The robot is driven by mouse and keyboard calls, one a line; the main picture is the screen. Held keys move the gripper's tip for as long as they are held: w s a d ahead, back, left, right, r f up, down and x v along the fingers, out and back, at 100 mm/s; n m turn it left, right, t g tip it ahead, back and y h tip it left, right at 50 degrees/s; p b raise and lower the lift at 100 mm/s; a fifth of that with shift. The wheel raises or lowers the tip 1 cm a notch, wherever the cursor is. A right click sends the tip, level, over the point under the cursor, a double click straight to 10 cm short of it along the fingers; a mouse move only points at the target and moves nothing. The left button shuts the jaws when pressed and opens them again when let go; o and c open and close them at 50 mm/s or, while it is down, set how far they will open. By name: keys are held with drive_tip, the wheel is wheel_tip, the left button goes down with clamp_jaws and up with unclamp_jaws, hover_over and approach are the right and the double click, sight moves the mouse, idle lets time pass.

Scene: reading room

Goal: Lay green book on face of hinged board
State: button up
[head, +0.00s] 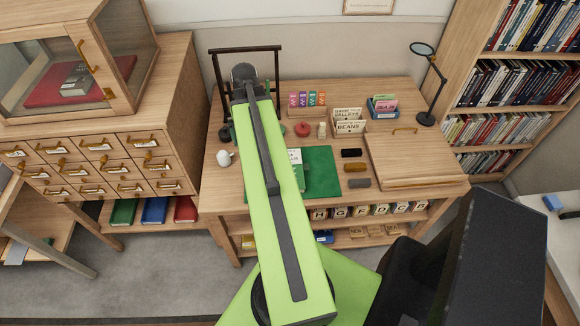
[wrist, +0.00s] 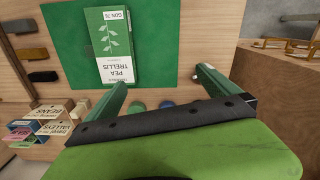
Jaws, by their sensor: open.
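The green book (wrist: 119,70), with a white label reading "Pea Trellis", lies on the green mat (wrist: 70,45) in the wrist view. Its label side also shows in the head view (head: 295,157), partly covered by my arm. My gripper (wrist: 160,80) is open and empty, with the book's near end beside and beyond the left finger; I cannot tell its height above the mat. The gripper is hidden behind my arm in the head view. The sloped wooden board (head: 420,160), apparently the hinged one, sits closed at the desk's right, with a brass handle.
Dark, brown and grey blocks (head: 357,167) lie between mat and board. Behind stand seed packet boxes (head: 348,122), a red round object (head: 303,129) and a magnifier lamp (head: 426,115). A white mug-like object (head: 224,158) stands at left. A dark frame (head: 215,90) stands at the back left.

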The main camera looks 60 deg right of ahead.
drive_tip(key=s+d+m, duration=0.2)
drive_tip(key=s+d, duration=0.6)
drive_tip(key=s, duration=0.1)
wheel_tip(320, 180, down, 17)
drive_tip(key=b, duration=1.7)
drive_tip(key=shift+s, duration=0.1)
drive_tip(key=shift+r, duration=0.1)
drive_tip(key=c, duration=1.7)
